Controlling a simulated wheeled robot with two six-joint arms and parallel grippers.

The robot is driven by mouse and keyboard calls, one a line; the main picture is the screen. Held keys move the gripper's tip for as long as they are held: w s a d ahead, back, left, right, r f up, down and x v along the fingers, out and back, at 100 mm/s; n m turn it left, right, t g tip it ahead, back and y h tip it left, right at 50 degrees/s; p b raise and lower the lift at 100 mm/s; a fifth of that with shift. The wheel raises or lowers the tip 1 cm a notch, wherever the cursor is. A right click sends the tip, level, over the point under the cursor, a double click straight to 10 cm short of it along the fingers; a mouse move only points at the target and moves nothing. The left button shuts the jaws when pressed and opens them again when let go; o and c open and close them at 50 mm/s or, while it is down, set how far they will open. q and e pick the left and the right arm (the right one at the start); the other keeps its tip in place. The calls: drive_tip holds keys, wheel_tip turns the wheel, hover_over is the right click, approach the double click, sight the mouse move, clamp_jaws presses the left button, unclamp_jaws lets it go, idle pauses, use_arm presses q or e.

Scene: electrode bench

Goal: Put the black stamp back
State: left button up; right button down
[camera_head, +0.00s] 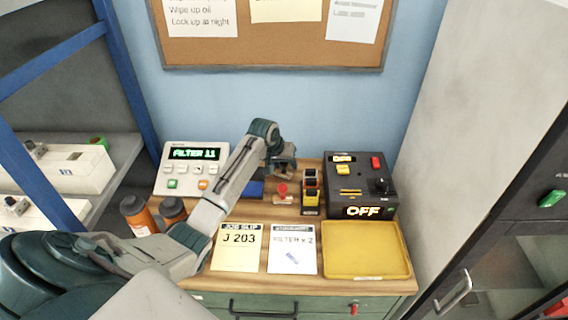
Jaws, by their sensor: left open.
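My left gripper (282,171) is open above the back of the bench, its arm reaching in from the lower left. Below its fingers, a small item with a red knob (282,188) stands on the bench. Just right of it is a narrow yellow and black holder (311,192) with dark parts in it. I cannot tell which dark piece is the black stamp; the gripper and arm hide part of this area. A blue pad (254,188) lies partly behind the arm. My right gripper is not in view.
A black control box (361,186) reading OFF stands at the right, behind a yellow tray (366,250). A job slip (237,247) and a marked filter card (292,249) lie in front. A white panel (190,168) and orange-bodied bottles (137,216) are at the left.

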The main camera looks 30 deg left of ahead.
use_arm(q)
drive_tip(key=shift+r, duration=0.1)
drive_tip(key=shift+s+r, duration=0.1)
drive_tip(key=shift+r, duration=0.2)
drive_tip(key=p+v, duration=0.8)
drive_tip(key=v, duration=0.3)
drive_tip(key=shift+r, duration=0.25)
drive_tip(key=shift+s, duration=0.1)
